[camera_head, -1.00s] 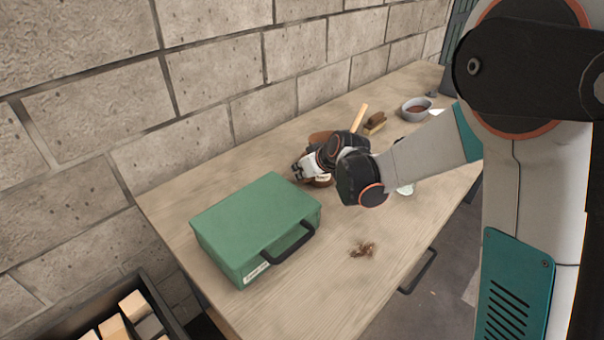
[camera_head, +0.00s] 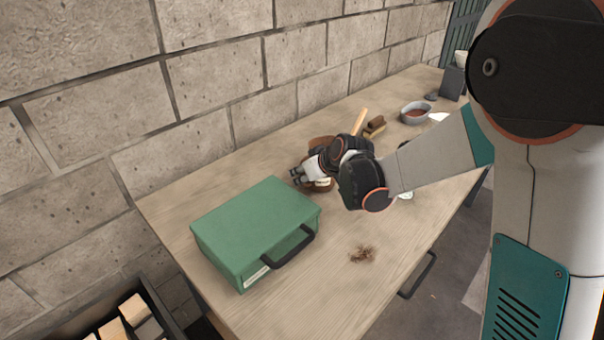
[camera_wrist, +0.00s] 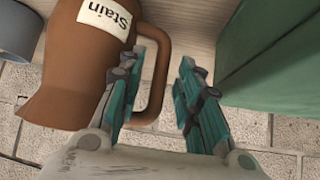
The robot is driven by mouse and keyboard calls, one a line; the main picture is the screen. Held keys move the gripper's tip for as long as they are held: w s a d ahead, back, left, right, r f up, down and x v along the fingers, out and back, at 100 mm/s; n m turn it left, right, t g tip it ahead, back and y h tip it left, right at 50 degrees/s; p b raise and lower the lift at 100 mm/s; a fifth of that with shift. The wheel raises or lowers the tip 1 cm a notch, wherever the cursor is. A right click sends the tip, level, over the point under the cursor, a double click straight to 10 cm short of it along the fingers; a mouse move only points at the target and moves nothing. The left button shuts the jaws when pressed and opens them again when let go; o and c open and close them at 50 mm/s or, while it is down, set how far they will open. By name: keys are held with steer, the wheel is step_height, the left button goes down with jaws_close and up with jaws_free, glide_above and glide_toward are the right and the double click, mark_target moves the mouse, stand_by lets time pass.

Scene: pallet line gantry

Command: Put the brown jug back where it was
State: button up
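The brown jug (camera_wrist: 72,75) with a white "Stain" label fills the upper left of the wrist view. Its handle (camera_wrist: 158,75) loops out to the right. My gripper (camera_wrist: 160,65) is open around the handle: one finger is on the jug side of it, the other on its right, with a visible gap to the right finger. Whether the left finger touches the jug or handle I cannot tell. In the head view, my gripper (camera_head: 297,176) and wrist hide most of the jug (camera_head: 320,188), which is at the bench behind the green case.
The green case (camera_head: 255,225) stands close beside my gripper on the wooden bench (camera_head: 330,300). A brush (camera_head: 375,126), a grey bowl (camera_head: 415,113) and a dark box (camera_head: 453,82) are farther back. Brown crumbs (camera_head: 362,254) lie right of the case. A block wall borders the bench.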

steer(key=s+d+r+m+h+p, duration=0.1)
steer(key=s+d+r+m, duration=0.1)
steer(key=s+d+r, duration=0.6)
steer(key=s+d+r+m+h+p, duration=0.15)
steer(key=s+d+r, duration=0.35)
steer(key=s, duration=0.5)
steer(key=s+d+r+m+h, duration=0.1)
steer(key=s+d, duration=0.5)
steer(key=s, duration=0.9)
steer(key=shift+s+m+h, duration=0.15)
steer(key=shift+m+h, duration=0.6)
steer(key=shift+m, duration=0.4)
steer(key=shift+o, duration=0.2)
